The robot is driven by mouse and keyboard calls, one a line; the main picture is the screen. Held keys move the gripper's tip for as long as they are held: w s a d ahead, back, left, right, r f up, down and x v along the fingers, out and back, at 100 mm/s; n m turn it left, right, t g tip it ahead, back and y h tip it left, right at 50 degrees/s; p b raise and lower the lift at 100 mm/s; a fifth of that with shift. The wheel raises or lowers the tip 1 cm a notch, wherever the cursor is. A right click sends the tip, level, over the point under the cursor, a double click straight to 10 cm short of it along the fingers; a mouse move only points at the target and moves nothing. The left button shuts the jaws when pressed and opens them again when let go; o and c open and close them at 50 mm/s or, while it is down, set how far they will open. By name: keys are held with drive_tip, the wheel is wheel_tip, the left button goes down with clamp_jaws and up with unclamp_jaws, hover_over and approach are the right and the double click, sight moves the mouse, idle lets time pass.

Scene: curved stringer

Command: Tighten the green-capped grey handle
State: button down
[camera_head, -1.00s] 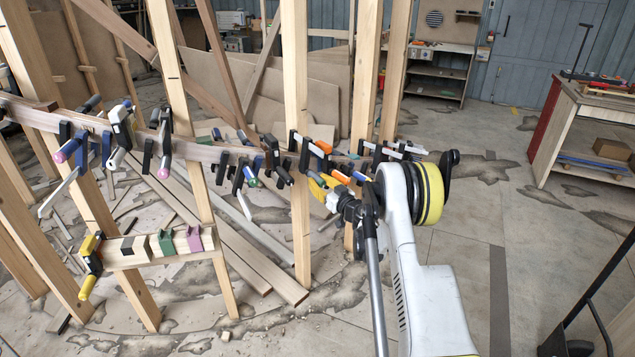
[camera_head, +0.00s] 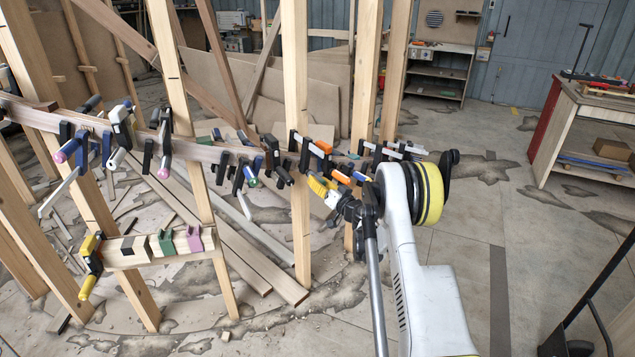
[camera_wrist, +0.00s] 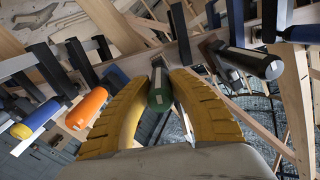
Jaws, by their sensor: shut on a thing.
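In the wrist view the green-capped grey handle (camera_wrist: 160,97) points toward me, its green rounded end between my two curved yellow fingers. My gripper (camera_wrist: 161,84) is shut on it, one finger on each side. The handle's far end runs up toward the wooden rail and is partly hidden. In the head view my gripper (camera_head: 319,186) is at the curved rail beside a wooden post, and the held handle cannot be made out there.
An orange handle (camera_wrist: 88,107) and a blue handle (camera_wrist: 36,118) are to the left in the wrist view. A black handle (camera_wrist: 258,63) is close on the right. More clamps line the curved wooden rail (camera_head: 205,153). Open floor (camera_head: 455,215) lies right of my arm.

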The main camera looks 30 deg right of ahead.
drive_tip(key=m, duration=0.7)
drive_tip(key=shift+a+r, duration=0.1)
drive_tip(key=m, duration=0.8)
drive_tip(key=shift+r+m, duration=0.1)
drive_tip(key=shift+m, duration=0.2)
drive_tip(key=m, duration=0.3)
drive_tip(key=shift+m, duration=0.3)
drive_tip(key=m, duration=0.3)
drive_tip(key=shift+r+m, duration=0.1)
drive_tip(key=shift+m, duration=0.2)
drive_tip(key=m, duration=0.4)
drive_tip(key=shift+m, duration=1.9)
